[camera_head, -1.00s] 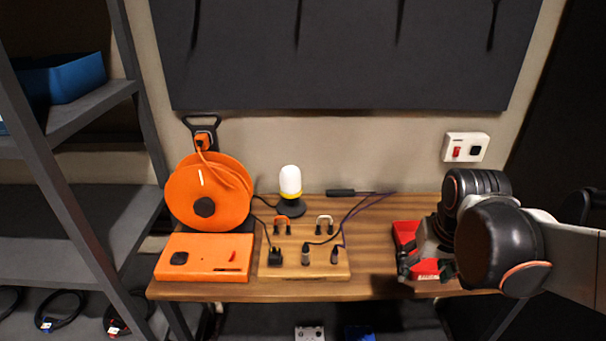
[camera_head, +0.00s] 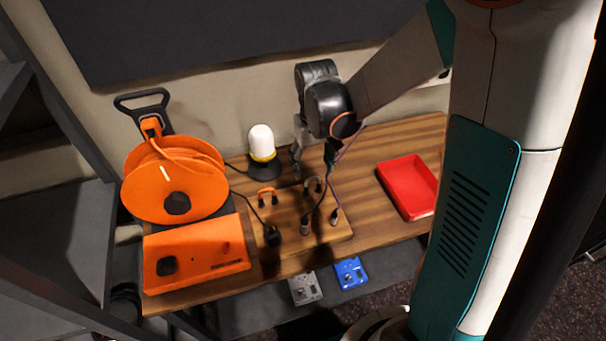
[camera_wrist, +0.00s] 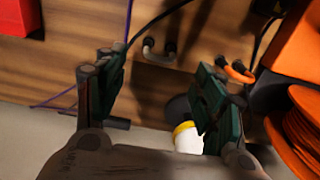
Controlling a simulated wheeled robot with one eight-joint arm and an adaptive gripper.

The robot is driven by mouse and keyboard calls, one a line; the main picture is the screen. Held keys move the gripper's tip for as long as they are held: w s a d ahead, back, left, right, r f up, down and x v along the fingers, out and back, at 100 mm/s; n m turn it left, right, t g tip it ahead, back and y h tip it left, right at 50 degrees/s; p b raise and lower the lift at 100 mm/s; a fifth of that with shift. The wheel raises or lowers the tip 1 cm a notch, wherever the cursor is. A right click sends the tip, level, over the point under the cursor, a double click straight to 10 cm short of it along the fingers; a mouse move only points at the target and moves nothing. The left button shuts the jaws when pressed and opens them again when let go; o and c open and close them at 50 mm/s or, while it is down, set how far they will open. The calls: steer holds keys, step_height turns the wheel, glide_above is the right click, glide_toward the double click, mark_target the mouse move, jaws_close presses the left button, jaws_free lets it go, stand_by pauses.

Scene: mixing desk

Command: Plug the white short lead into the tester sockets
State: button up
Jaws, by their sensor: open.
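The white short lead (camera_head: 313,184) is a small U-shaped loop with two black plugs. It stands on the wooden board (camera_head: 290,232) and looks greyish in shadow. In the wrist view the lead (camera_wrist: 158,56) shows between my finger lines, apart from both fingers. My gripper (camera_head: 312,163) is open and empty, pointing down just above and behind the lead; its fingers also frame the wrist view (camera_wrist: 163,66). An orange box (camera_head: 195,252) with a black knob and small dark holes lies at the bench's left front. I cannot tell for sure that these are the tester sockets.
An orange short lead (camera_head: 267,195) stands left of the white one. Black and purple cables with upright plugs (camera_head: 334,215) are close by. A cable reel (camera_head: 175,185) and a lamp (camera_head: 262,148) stand behind. The red tray (camera_head: 408,188) is at right, with bare bench before it.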

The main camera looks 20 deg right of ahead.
mark_target(313, 177)
steer(key=shift+f, duration=0.15)
step_height(313, 177, down, 9)
steer(key=b, duration=0.7)
steer(key=shift+c, duration=0.5)
stand_by(1.0)
steer(key=c, duration=1.3)
steer(key=shift+r, duration=0.2)
steer(key=shift+r, duration=0.1)
steer(key=shift+r+p, duration=2.05)
steer(key=shift+r, duration=0.85)
